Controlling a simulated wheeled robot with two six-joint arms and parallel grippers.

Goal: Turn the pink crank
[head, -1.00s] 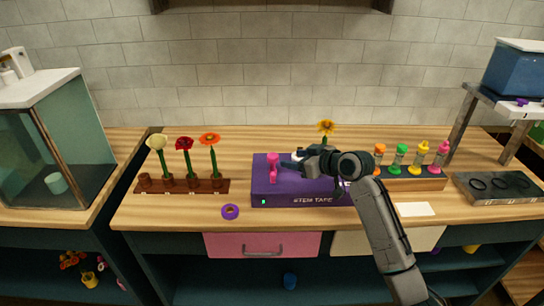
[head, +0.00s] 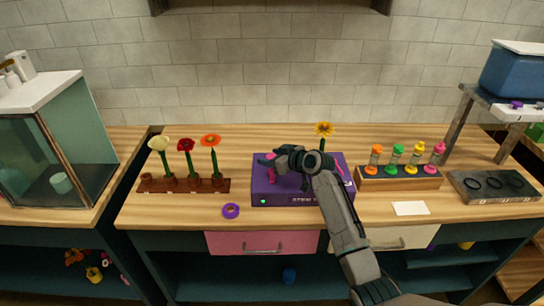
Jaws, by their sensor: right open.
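My right arm comes in from the lower right, across the box's front and right side. My left gripper is not in view.
A wooden rack (head: 156,184) with three flowers stands left of the box. A purple tape ring (head: 231,210) lies in front. A wooden holder (head: 399,183) with colored-capped bottles and a white card (head: 411,208) are at right.

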